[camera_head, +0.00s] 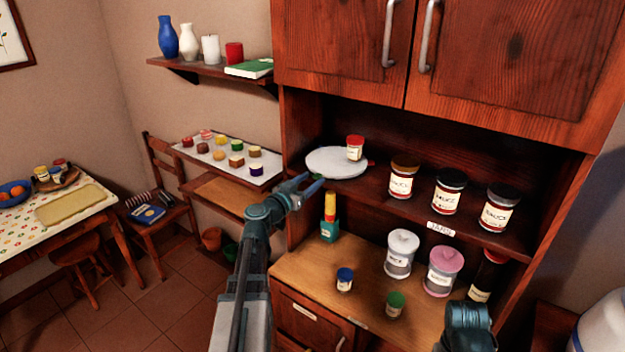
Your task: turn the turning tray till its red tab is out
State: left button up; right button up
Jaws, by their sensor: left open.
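The turning tray (330,164) is a round white disc on the shelf of the dark wood hutch, at its left end. A small jar with a red lid (355,147) stands on it toward the right. A small red tab (371,163) shows at the tray's right edge, deeper in the shelf. A bit of green (318,177) shows at its front edge, beside my left gripper. My left gripper (317,184) is open and empty at the tray's front left; I cannot tell whether it touches the rim. Only a teal joint of my right arm shows at the bottom right; its fingers are not seen.
Several dark-lidded jars (447,192) stand on the shelf right of the tray. Below are a green bottle with a yellow top (329,220), two canisters (401,255) and small blue- and green-lidded jars (395,304). A tray of small items (226,158) lies left of the hutch.

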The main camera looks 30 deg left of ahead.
pick_arm(q)
jog(key=shift+w, duration=0.65)
jog(key=shift+c, duration=0.3)
grip_shut()
dwell(0.8)
